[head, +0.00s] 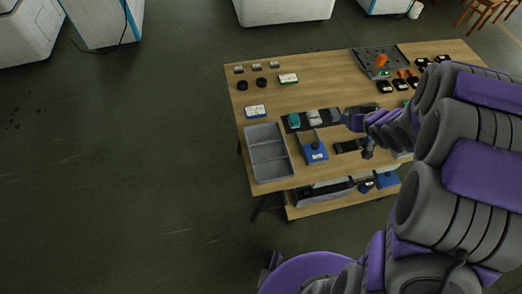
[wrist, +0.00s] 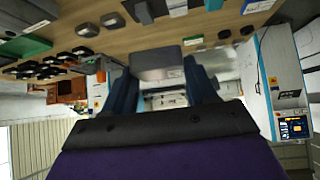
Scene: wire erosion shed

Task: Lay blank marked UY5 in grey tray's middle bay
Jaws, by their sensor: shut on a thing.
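The grey tray (head: 249,150) lies at the table's front left corner, divided into bays, and I see nothing in them. My gripper (head: 348,119) is to the right of the tray, over the table near the dark mat. In the wrist view my gripper (wrist: 160,76) is shut on a plain grey block (wrist: 158,62), held between its two fingers. No marking is readable on the face that shows, so I cannot tell whether it is the UY5 blank. In the head view the held block cannot be made out clearly.
A dark mat (head: 304,127) bears a teal block (head: 293,120) and a pale block (head: 314,117). A blue fixture (head: 314,153) stands between tray and gripper. A blue-and-white labelled box (head: 255,111) sits behind the tray. A dark perforated plate (head: 368,57) lies at the back.

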